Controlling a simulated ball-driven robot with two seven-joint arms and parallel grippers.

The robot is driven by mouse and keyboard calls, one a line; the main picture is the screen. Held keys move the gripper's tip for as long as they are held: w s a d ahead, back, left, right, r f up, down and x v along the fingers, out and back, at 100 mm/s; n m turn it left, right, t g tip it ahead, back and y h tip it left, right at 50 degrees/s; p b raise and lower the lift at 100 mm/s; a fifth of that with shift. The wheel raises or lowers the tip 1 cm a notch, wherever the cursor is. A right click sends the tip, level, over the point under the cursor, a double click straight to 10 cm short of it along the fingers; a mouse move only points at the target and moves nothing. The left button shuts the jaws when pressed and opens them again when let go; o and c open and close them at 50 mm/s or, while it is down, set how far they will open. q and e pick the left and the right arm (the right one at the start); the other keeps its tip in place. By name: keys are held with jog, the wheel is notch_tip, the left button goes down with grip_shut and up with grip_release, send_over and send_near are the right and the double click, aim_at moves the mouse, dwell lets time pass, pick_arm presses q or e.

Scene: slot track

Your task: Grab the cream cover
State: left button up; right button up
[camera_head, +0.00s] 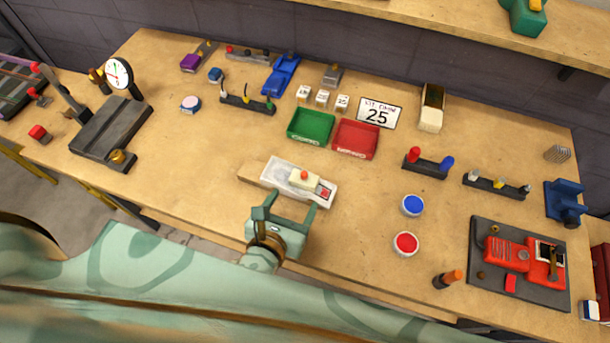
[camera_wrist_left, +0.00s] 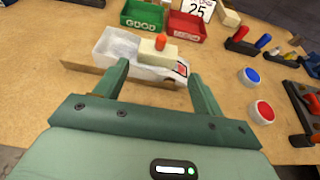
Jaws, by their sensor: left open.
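The cream cover (camera_head: 304,181) is a small block with an orange-red knob on top. It sits on the right part of a white slotted track (camera_head: 271,176), which lies on a wooden strip (camera_head: 251,172). The cover also shows in the left wrist view (camera_wrist_left: 150,49), beyond my fingertips. My left gripper (camera_head: 291,203) is open and empty at the near side of the track, its two fingers pointing towards the cover. In the left wrist view the gripper (camera_wrist_left: 159,70) has the cover roughly centred between its fingers, with no contact on the cover visible. My right gripper is not in view.
A green bin (camera_head: 311,125) and a red bin (camera_head: 356,139) stand behind the track. A blue-topped tin (camera_head: 411,206) and a red-topped tin (camera_head: 405,244) stand to the right. A dark gauge stand (camera_head: 110,130) is at the left. The table left of the track is clear.

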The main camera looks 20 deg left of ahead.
aim_at(303, 181)
pick_arm(q)
jog(key=x, duration=0.4)
jog(key=b+x, duration=0.1)
jog(key=x, duration=0.4)
jog(key=shift+w+a+r, duration=0.15)
jog(key=shift+w+a, duration=0.05)
jog(key=c, duration=0.8)
jog(key=shift+s+r, duration=0.1)
